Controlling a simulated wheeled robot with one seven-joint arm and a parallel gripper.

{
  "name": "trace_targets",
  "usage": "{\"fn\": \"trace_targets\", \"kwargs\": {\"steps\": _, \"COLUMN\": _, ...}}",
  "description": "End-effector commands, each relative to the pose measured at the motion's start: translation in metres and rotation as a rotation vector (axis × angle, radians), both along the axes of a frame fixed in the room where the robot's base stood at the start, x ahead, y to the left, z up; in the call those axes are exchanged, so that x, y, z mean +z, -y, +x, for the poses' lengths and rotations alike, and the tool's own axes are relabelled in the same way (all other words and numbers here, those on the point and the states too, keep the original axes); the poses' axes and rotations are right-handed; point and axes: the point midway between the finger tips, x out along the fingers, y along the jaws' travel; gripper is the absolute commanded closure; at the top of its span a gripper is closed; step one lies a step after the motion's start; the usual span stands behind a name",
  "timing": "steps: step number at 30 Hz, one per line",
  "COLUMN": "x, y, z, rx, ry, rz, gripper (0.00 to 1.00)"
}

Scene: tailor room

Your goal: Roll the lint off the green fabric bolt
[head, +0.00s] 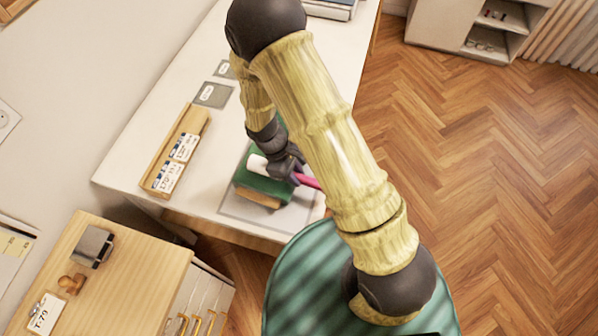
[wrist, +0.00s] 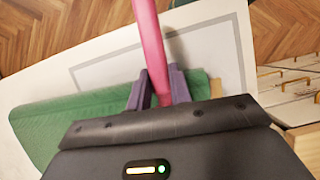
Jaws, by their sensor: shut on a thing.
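The green fabric bolt (head: 262,183) lies on a grey-outlined mat (head: 239,207) near the front edge of the white table. In the wrist view the bolt (wrist: 65,118) spreads to the left below my gripper. My gripper (head: 293,173) is shut on the pink handle of the lint roller (head: 308,181). The roller's white head lies over the bolt's top in the head view; whether it touches cannot be told. In the wrist view the pink handle (wrist: 150,45) stands between the fingers of my gripper (wrist: 157,85), and the roller head is hidden. No lint can be made out.
A wooden tray with labelled cards (head: 158,180) sits left of the bolt. Grey squares (head: 211,95) lie farther back on the table. A wooden cabinet (head: 130,270) stands at the front left. A teal striped rounded thing (head: 290,290) is at the table's front.

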Motion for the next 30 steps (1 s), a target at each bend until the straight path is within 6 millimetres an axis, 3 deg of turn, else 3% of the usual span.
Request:
{"fn": "trace_targets", "kwargs": {"steps": 21, "x": 0.000, "y": -0.012, "z": -0.027, "rx": 0.000, "ry": 0.000, "rz": -0.001, "gripper": 1.00}}
{"fn": "trace_targets", "kwargs": {"steps": 30, "x": 0.001, "y": -0.012, "z": -0.027, "rx": -0.001, "ry": 0.000, "rz": 0.000, "gripper": 1.00}}
